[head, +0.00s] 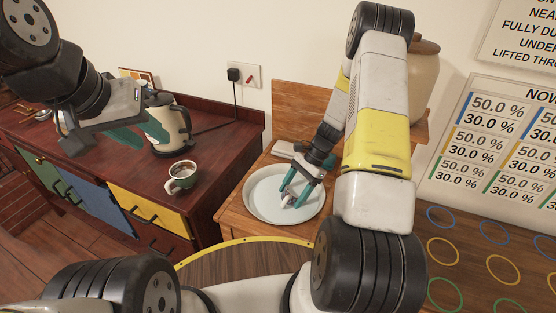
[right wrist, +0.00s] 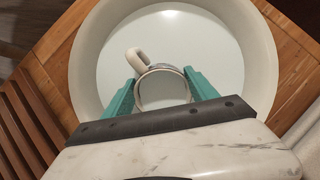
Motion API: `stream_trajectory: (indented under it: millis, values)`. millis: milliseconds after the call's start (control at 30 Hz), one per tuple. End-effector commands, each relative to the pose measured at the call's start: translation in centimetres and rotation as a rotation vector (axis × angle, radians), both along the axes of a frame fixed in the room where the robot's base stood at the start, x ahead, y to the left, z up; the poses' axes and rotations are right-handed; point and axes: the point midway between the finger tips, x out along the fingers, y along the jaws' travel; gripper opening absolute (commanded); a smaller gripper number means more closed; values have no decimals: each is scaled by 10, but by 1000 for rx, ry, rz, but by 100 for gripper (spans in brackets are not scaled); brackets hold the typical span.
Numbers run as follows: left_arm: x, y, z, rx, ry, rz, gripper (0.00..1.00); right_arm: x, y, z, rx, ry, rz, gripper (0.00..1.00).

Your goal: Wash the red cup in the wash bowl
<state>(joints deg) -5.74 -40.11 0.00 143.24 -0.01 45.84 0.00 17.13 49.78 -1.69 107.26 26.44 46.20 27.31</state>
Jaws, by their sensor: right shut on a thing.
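The wash bowl (head: 250,208) is a wide, pale round bowl on a wooden stand, with a light blue-white inside; it also fills much of the right wrist view (right wrist: 88,60). My right gripper (head: 296,195) reaches down into it, shut on a pale cup (right wrist: 150,73) with a whitish handle. The cup is inside the bowl's rim; I cannot tell whether it touches the bottom. No red shows on it, and no red cup is in view. My left gripper (head: 125,137) hangs over the dark counter, left of the kettle; its opening is unclear.
A pale flat item (head: 290,148) lies behind the bowl. A large tan jar (head: 424,75) stands behind my right arm.

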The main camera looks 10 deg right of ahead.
Motion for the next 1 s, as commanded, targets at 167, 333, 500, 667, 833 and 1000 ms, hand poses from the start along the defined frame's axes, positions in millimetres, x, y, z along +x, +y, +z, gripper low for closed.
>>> stream_trajectory:
  millis: [167,333,500,667,833,1000]
  values:
    - [0,0,0,0,0,0,36,-5,-14,-1,-10,8,-24,19]
    - [0,0,0,0,0,0,36,2,-4,-1,-10,8,-23,19]
    - [0,0,0,0,0,0,36,9,7,-2,-9,7,-22,19]
    - [0,0,0,0,0,0,36,8,6,-1,-8,7,-21,19]
    - [0,0,0,0,0,0,36,0,-7,-1,-8,7,-21,19]
    - [0,0,0,0,0,0,36,-6,-16,-1,-10,9,-25,19]
